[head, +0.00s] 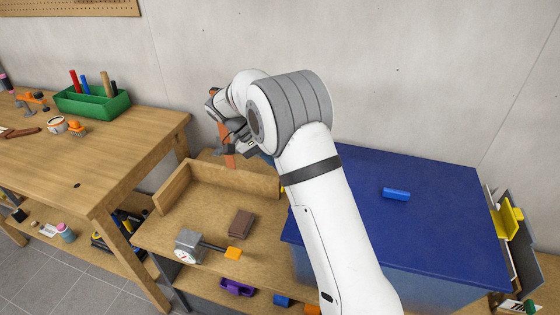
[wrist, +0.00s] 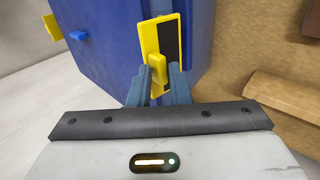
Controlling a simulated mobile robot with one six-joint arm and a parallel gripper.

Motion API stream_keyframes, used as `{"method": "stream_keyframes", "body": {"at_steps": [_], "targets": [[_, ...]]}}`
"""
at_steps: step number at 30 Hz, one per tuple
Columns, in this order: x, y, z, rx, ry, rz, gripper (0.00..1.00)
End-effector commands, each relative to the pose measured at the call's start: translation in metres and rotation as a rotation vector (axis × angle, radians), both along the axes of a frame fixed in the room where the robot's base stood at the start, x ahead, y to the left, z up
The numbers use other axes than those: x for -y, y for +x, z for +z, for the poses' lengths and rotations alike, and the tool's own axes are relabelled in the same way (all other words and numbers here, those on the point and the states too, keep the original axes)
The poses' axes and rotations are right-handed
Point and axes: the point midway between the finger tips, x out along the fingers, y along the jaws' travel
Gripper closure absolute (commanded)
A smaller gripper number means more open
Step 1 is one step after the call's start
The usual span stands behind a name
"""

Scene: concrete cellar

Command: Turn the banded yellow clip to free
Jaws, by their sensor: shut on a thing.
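The banded yellow clip, a yellow plate with a black strip (wrist: 149,36), is on the side of the blue box (wrist: 112,62) in the wrist view. A raised yellow tab stands at its lower part. My gripper (wrist: 159,76) is shut on this tab, one grey-blue finger on each side. In the head view the blue box (head: 440,190) is at the right, and my arm hides nearly all of the clip and the fingers. Whether the tab is turned from its starting position cannot be told.
A blue handle (head: 396,194) sits on the box's lid. Another yellow piece (head: 511,214) shows at the box's right side. On the wooden bench at left are a gauge block (head: 189,245) and a brown block (head: 242,222). A green tray (head: 92,101) stands on the far-left table.

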Motion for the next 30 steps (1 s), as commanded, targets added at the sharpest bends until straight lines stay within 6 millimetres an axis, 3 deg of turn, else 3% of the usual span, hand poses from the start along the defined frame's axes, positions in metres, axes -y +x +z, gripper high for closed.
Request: {"method": "stream_keyframes", "body": {"at_steps": [1,4,5,10,23,30], "targets": [[-0.001,-0.005,-0.022,-0.028,0.008,-0.004,1.0],[-0.001,-0.005,-0.022,-0.028,0.008,-0.004,1.0],[-0.001,-0.005,-0.022,-0.028,0.008,-0.004,0.82],[-0.001,-0.005,-0.022,-0.028,0.009,-0.005,0.68],[-0.004,-0.003,-0.016,-0.027,0.009,-0.007,0.67],[-0.032,0.005,0.016,-0.015,0.01,-0.001,0.67]]}}
